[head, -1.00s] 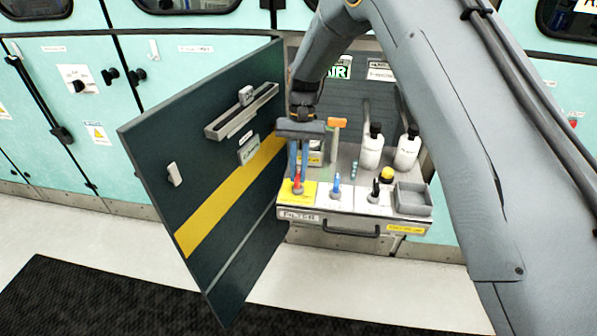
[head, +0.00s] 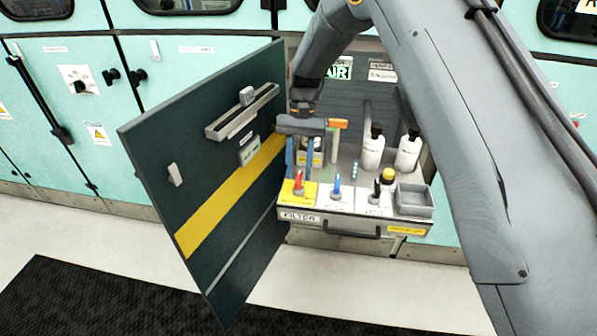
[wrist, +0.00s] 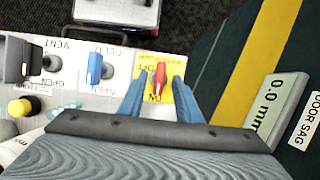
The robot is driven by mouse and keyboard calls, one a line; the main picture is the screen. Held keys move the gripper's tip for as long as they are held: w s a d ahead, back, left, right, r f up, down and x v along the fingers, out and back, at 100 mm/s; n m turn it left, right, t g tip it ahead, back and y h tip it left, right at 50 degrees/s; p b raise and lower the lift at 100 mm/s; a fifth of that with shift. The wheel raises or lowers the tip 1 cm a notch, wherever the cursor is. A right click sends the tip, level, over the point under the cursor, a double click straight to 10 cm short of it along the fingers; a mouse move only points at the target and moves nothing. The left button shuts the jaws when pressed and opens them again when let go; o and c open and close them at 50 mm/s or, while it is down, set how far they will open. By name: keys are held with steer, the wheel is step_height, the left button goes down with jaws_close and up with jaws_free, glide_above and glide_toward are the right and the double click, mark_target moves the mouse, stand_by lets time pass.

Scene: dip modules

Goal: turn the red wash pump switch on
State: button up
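The red switch (head: 298,183) stands on a yellow plate (head: 310,193) at the left front of the drawer panel. In the wrist view the red switch (wrist: 159,78) lies between my two blue fingers, with a visible gap on each side. Its handle runs lengthwise on the yellow plate (wrist: 150,60), its lower end near lettering that seems to read ON upside down. My gripper (head: 301,172) is open, fingers pointing down behind and around the switch. It also shows in the wrist view (wrist: 159,76). I cannot tell how high the fingertips are above the plate.
A blue switch (head: 336,184) and a black switch (head: 376,188) stand to the right, with a yellow button (head: 388,175) and grey tray (head: 414,200). White bottles (head: 372,150) stand behind. An open dark door (head: 215,170) is close on the left.

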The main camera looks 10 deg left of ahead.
steer(key=b+v, duration=0.1)
steer(key=v, duration=0.5)
steer(key=shift+r, duration=0.35)
steer(key=shift+w, duration=0.15)
steer(key=s+d+r+t, duration=0.1)
steer(key=s+d+r, duration=0.1)
steer(key=s+d, duration=0.5)
steer(key=s+d+r+t, duration=0.1)
steer(key=s+d+r, duration=0.1)
steer(key=d, duration=0.8)
steer(key=s+d+t, duration=0.1)
steer(key=s+d, duration=0.4)
steer(key=s, duration=0.3)
steer(key=s+d+t, duration=0.1)
steer(key=s+d, duration=0.5)
steer(key=s, duration=0.3)
steer(key=shift+s+f+t+p, duration=0.2)
steer(key=shift+f+t+p, duration=0.1)
steer(key=shift+f, duration=0.05)
